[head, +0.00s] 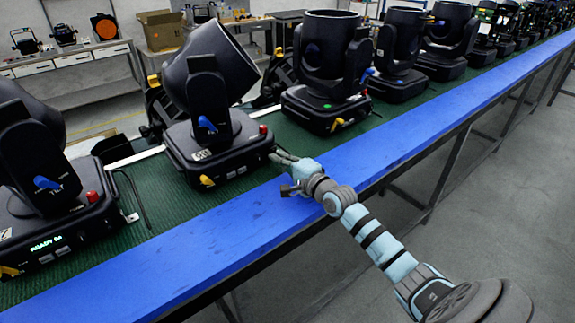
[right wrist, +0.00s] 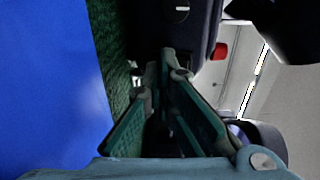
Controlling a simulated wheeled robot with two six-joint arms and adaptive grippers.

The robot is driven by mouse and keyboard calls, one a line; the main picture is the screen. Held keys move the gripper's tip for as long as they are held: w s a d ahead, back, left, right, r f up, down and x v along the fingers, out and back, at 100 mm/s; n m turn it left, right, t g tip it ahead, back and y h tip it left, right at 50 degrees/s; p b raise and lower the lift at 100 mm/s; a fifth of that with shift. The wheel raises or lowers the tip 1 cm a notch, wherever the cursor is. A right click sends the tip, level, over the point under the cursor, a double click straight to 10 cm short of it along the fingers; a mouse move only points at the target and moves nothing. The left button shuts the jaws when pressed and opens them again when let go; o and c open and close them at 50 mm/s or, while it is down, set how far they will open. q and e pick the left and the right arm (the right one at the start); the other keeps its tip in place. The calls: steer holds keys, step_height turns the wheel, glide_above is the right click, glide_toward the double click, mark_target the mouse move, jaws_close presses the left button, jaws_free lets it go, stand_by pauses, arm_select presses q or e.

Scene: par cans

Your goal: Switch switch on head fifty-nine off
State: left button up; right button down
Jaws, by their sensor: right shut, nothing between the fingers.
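A black moving head (head: 215,130) stands tilted on the green belt, with a small pale label on its base that I cannot read surely. It has a red part (head: 263,129) at its right corner, a yellow lever (head: 207,181) in front and a blue lever (head: 207,124) on its arm. My right gripper (head: 279,156) is shut and empty beside the right side of this base; I cannot tell whether it touches. In the right wrist view, the fingers (right wrist: 160,85) point along the dark base (right wrist: 190,25), with the red part (right wrist: 219,51) to their right. My left gripper is out of view.
Another head (head: 45,170) with a lit display stands at the left. More heads (head: 328,75) line the belt (head: 150,200) toward the back right. A blue rail (head: 240,232) runs along the front edge. The grey floor at right is clear.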

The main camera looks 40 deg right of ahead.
steer(key=s, duration=0.6)
steer(key=shift+s+d+r, duration=0.1)
steer(key=shift+s+d, duration=0.05)
steer(key=shift+s, duration=0.55)
